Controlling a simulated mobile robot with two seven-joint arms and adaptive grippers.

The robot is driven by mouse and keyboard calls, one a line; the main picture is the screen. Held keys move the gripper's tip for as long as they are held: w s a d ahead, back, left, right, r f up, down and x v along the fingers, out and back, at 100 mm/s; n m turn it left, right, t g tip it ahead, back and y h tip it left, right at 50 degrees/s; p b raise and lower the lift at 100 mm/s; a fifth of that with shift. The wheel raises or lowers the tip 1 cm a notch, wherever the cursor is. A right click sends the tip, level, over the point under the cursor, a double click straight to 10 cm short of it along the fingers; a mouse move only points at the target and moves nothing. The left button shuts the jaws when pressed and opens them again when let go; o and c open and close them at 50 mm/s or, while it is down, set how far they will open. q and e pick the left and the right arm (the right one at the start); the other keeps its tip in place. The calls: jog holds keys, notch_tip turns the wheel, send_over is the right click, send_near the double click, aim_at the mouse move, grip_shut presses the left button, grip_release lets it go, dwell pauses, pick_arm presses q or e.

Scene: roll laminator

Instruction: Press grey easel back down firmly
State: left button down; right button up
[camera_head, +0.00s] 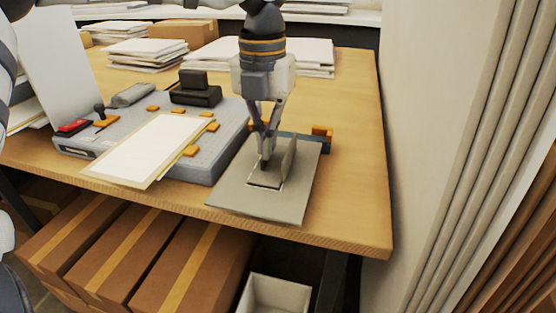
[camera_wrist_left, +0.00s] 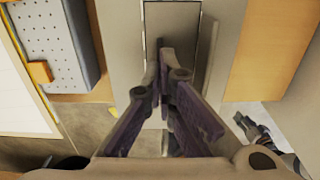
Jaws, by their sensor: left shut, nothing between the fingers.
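The grey easel back (camera_head: 235,197) lies flat on the table near its front right edge. A narrow flap (camera_head: 289,160) on it stands up at an angle, beside my left gripper. My left gripper (camera_head: 265,166) points down with its fingers together and empty, its tips at the easel back beside the flap. Whether the tips touch the surface I cannot tell. In the left wrist view the closed fingers (camera_wrist_left: 166,70) are over the grey board (camera_wrist_left: 118,40), near the outlined rectangular part in its middle.
A grey work mat (camera_head: 228,140) with orange blocks and a framed white sheet (camera_head: 150,147) lies left of the easel back. An orange clip (camera_head: 323,132) is behind it. Paper stacks (camera_head: 147,52) stand at the back. The table (camera_head: 355,180) is clear at right.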

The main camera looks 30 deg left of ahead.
pick_arm(q)
jog(key=shift+f, duration=0.35)
jog(key=shift+r, duration=3.75)
